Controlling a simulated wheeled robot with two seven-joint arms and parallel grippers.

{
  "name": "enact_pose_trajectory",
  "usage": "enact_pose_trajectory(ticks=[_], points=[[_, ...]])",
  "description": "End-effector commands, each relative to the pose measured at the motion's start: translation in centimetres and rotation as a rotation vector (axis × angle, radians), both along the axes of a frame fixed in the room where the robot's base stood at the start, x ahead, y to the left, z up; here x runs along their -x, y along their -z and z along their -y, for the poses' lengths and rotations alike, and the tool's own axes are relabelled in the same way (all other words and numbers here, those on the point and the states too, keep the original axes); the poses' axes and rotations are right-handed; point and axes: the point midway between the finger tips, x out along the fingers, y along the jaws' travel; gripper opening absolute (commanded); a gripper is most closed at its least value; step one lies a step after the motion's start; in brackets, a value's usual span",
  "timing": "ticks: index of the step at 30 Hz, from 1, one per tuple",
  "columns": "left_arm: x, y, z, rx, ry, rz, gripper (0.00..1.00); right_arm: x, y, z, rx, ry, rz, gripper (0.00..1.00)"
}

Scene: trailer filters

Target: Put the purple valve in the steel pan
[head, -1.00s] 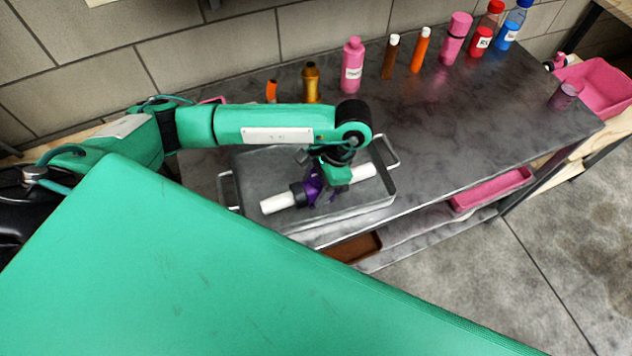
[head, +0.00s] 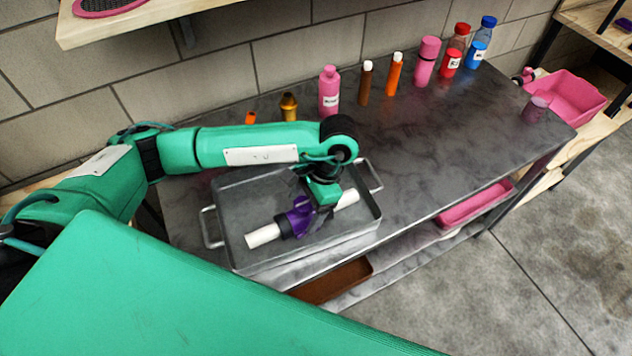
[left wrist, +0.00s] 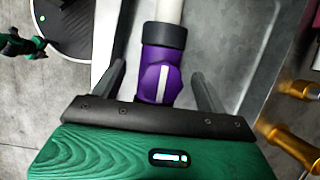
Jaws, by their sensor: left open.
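The purple valve (head: 301,217) with white pipe ends lies in the steel pan (head: 233,190), set diagonally across its floor. In the left wrist view the purple valve (left wrist: 160,75) sits between the spread fingers, with a dark collar and a white pipe above it. My left gripper (left wrist: 162,90) is open, with a gap between each finger and the valve. In the head view my left gripper (head: 318,207) is over the valve and hides part of it. The steel pan also shows in the left wrist view (left wrist: 240,60). My right gripper is not in view.
The pan stands on a dark metal table (head: 430,130). A pink bottle (head: 329,92) and several other bottles line the back by the wall. A pink bin (head: 572,97) is at the right. Pink (head: 475,203) and brown trays (head: 332,283) lie below.

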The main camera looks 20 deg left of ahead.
Motion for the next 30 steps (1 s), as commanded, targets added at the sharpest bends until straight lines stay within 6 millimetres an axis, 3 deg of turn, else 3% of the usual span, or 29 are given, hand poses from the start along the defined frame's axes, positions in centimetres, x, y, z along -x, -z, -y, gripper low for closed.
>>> enact_pose_trajectory(ticks=[10,18,30], points=[[-1.4,-4.3,1.2,-0.002,0.001,0.004,0.75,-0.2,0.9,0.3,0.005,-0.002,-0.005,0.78],[-2.3,-7.2,2.0,-0.001,0.000,0.002,0.75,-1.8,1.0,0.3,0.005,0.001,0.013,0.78],[-2.6,-8.5,2.3,-0.001,-0.001,0.000,0.75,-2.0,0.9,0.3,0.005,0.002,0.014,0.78]])
